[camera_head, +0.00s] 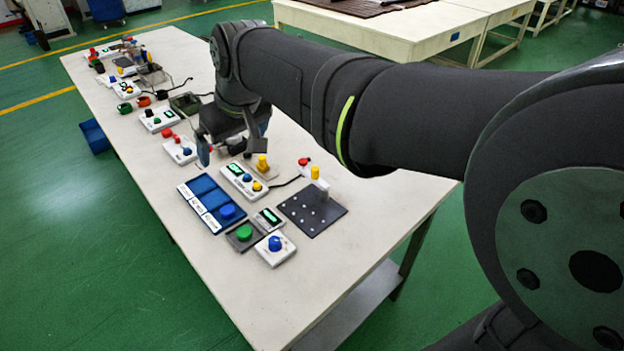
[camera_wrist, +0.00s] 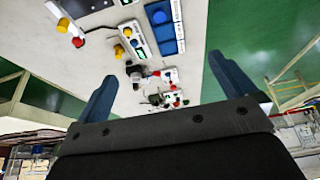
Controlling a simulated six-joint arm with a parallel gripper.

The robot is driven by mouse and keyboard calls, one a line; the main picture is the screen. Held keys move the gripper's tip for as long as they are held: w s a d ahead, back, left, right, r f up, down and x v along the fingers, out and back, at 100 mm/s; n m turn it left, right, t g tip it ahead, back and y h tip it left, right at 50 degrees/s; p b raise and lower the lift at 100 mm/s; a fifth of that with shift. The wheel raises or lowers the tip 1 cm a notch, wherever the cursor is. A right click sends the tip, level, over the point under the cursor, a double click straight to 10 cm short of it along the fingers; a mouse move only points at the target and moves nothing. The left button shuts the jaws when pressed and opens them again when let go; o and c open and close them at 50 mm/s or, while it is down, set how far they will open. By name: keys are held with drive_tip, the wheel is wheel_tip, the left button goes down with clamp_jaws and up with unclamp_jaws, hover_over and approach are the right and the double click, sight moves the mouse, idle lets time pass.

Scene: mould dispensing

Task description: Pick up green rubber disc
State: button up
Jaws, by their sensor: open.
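A green rubber disc (camera_head: 244,232) sits on a dark grey square pad (camera_head: 236,243) near the front end of the white table in the head view. My gripper (camera_head: 231,155) is above the table, farther back and slightly left of the disc, apart from it. Its two blue fingers are spread with nothing held between them. In the wrist view the open fingers (camera_wrist: 162,67) reach up from the bottom, and I cannot make out the green disc there.
A blue compartment tray (camera_head: 200,190) holding a blue disc (camera_head: 227,211) lies behind the pad. A white box with a blue knob (camera_head: 275,243) and a small display unit (camera_head: 268,217) are beside it. A dark perforated plate (camera_head: 312,212) is at right. The table's front end is bare.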

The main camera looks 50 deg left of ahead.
idle(0.4)
drive_tip(key=c, duration=1.3)
drive_tip(key=h, duration=0.5)
hover_over(244, 231)
wheel_tip(244, 231, down, 12)
drive_tip(key=r, duration=0.1)
wheel_tip(244, 231, down, 18)
drive_tip(key=shift+r, duration=0.1)
